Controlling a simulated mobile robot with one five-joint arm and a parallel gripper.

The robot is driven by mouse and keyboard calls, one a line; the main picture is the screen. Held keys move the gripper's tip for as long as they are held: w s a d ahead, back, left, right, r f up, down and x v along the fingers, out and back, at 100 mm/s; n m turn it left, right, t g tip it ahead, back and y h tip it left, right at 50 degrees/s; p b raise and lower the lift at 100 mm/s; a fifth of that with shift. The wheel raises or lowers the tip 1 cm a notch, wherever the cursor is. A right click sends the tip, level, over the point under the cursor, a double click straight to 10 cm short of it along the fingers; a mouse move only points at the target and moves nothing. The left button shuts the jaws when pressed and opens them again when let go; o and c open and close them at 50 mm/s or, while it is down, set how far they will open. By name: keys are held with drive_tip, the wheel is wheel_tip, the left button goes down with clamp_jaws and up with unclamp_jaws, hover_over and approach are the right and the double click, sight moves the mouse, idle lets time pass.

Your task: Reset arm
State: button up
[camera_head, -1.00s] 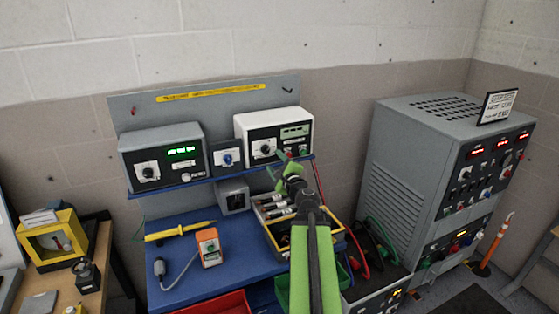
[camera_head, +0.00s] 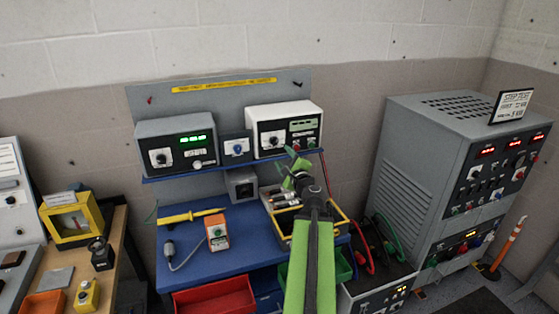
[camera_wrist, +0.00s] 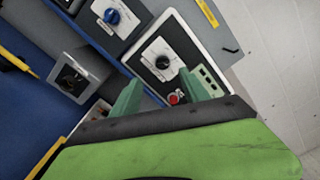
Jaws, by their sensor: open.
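My gripper (camera_head: 292,163) is at the end of my green arm, in front of the blue bench and just below the white instrument box (camera_head: 284,128). In the wrist view my gripper (camera_wrist: 158,92) shows two green fingers spread apart with nothing between them. Beyond the fingers is the white box's panel (camera_wrist: 151,66) with a black knob and a red button. The lower part of my arm hides part of the bench and the yellow-edged tray (camera_head: 340,213).
A grey meter box (camera_head: 176,143) with a green display stands left on the shelf. An orange device (camera_head: 217,231) and yellow probe (camera_head: 190,216) lie on the bench (camera_head: 245,253). A red bin (camera_head: 215,298) is in front. A tall grey cabinet (camera_head: 410,175) stands right.

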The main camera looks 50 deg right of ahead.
drive_tip(key=w+a+n+t+y, duration=0.2)
drive_tip(key=w+a+n+y, duration=0.25)
drive_tip(key=w+a, duration=1.25)
drive_tip(key=w+a+f+n+g+y, duration=0.1)
drive_tip(key=w+a+f+n+y, duration=0.15)
drive_tip(key=a, duration=0.65)
drive_tip(key=w+a+f+n+g+y, duration=0.1)
drive_tip(key=w+a+n+y, duration=0.15)
drive_tip(key=a, duration=0.75)
drive_tip(key=w+a+f+n+g+y, duration=0.15)
drive_tip(key=a+n+y, duration=0.25)
drive_tip(key=a, duration=0.5)
drive_tip(key=s+a+f+n+g, duration=0.2)
drive_tip(key=a+f+n+g, duration=0.15)
drive_tip(key=a, duration=0.35)
drive_tip(key=s+a+f+n+g+y, duration=0.1)
drive_tip(key=s+a+f+n+g, duration=0.15)
drive_tip(key=a+f+n, duration=0.35)
drive_tip(key=s+a+f+n+g, duration=0.2)
drive_tip(key=s+a+f, duration=0.15)
drive_tip(key=a, duration=0.45)
drive_tip(key=s+d+f+n+g+h, duration=0.5)
drive_tip(key=s+d, duration=0.3)
drive_tip(key=s, duration=0.3)
drive_tip(key=shift+f+g, duration=0.45)
